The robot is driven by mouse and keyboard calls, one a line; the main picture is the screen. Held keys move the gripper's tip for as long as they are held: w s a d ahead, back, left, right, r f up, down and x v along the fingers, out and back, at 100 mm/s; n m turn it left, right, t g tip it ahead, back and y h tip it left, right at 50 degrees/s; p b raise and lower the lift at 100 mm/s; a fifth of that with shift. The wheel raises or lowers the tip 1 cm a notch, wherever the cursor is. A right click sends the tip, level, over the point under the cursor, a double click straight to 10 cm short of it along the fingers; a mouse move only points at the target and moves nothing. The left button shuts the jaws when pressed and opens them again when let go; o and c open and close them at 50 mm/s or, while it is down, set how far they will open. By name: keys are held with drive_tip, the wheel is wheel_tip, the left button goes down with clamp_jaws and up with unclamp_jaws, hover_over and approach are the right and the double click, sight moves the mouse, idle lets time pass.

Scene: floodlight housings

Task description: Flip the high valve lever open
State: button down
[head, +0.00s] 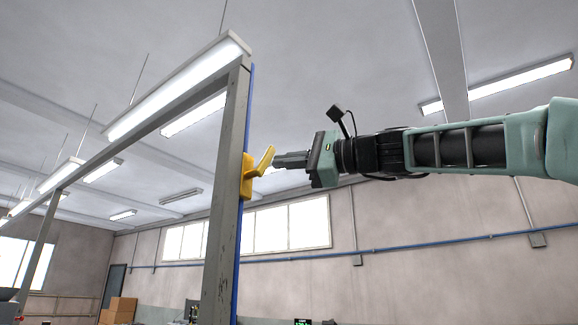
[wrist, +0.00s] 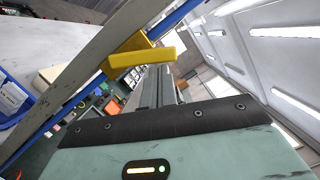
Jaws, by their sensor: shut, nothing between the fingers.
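The yellow valve lever (head: 265,160) sticks up and out to the right at a slant from its yellow body (head: 247,184), mounted high on a grey post. My gripper (head: 277,160) is shut and empty, pointing left, with its tips at or very close to the lever; I cannot tell if they touch. In the wrist view the lever (wrist: 146,57) lies across the picture just beyond my gripper fingers (wrist: 158,75). The valve body (wrist: 130,43) is partly hidden behind the lever there.
The grey post (head: 222,200) carries a blue pipe (head: 241,215) along its right side and joins an overhead beam. Lit lamps (head: 185,85) hang above. Cardboard boxes (head: 120,308) stand far off at lower left. The air right of the post is clear apart from my arm.

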drive_tip(key=n, duration=0.1)
drive_tip(key=s+r+n+p, duration=0.1)
drive_tip(key=n, duration=0.1)
drive_tip(key=shift+a+r+g+h, duration=0.2)
drive_tip(key=shift+a+g+h, duration=0.1)
drive_tip(key=shift+a+g, duration=0.1)
drive_tip(key=shift+s+a+r+n, duration=0.2)
drive_tip(key=shift+s+n, duration=0.15)
drive_tip(key=shift+n, duration=0.75)
drive_tip(key=shift+h, duration=0.3)
